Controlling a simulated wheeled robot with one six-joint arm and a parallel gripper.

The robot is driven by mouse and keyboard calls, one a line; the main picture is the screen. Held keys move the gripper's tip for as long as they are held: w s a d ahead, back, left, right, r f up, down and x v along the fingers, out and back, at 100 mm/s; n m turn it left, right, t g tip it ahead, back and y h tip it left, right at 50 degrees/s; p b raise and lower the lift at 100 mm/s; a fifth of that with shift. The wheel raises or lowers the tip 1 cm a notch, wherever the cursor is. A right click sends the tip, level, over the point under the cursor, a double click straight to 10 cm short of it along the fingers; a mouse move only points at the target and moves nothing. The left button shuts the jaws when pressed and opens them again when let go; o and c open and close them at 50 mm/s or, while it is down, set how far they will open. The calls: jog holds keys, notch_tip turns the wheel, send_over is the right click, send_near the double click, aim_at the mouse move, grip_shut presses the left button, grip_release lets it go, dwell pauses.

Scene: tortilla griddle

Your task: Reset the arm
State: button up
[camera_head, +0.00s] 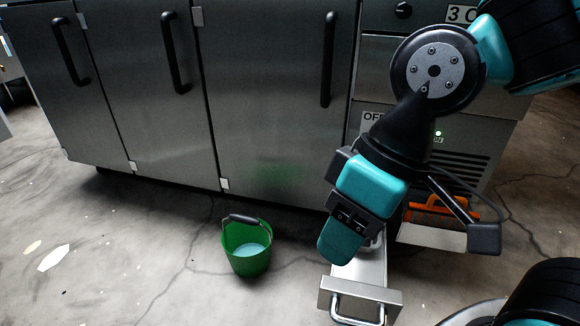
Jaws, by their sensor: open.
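My arm comes in from the upper right and bends down. My gripper (345,240) has teal and black parts and points down. It is above and in front of an open drawer (360,297) low on the right, overlapping it in the view. The jaws are open, though the gap between the fingers is mostly hidden from this angle. I see nothing held between them. What lies in the drawer is largely hidden behind my gripper.
A green bucket (246,246) with pale liquid stands on the cracked floor. Steel cabinets (270,110) with black handles line the back. An orange item (438,208) sits by the vented panel at right. Pale scraps (56,257) lie at left, where floor is mostly clear.

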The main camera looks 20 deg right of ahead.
notch_tip(320, 180, up, 50)
jog(key=p, duration=4.9)
